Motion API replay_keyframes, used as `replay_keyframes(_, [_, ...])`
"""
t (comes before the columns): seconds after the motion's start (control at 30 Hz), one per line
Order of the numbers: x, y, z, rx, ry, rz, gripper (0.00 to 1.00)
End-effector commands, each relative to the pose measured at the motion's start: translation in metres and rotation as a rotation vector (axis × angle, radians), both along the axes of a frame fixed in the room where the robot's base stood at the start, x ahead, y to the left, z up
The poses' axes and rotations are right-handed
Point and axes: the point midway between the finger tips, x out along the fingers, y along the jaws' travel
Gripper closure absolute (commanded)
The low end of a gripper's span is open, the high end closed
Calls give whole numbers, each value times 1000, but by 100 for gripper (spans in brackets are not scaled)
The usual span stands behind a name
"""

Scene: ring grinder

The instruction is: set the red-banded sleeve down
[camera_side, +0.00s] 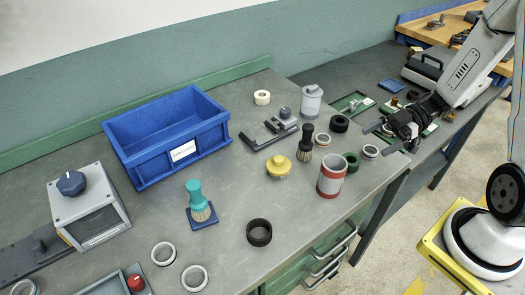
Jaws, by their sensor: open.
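Near the sleeve are a yellow-topped part (279,167), a dark brush (305,145), a green ring (352,161) and a black ring (259,232). A blue bin (183,152) stands further back. Bare bench lies between the black ring and the teal brush (198,200).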

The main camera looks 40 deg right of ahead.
Motion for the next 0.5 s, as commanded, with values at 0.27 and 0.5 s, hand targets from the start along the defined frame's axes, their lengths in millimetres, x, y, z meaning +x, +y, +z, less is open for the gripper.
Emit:
replay_keyframes(0.27, [25, 3, -1, -83, -32, -89, 0])
replay_keyframes(0.5, [70, 4, 1, -249, -69, -303, 0])
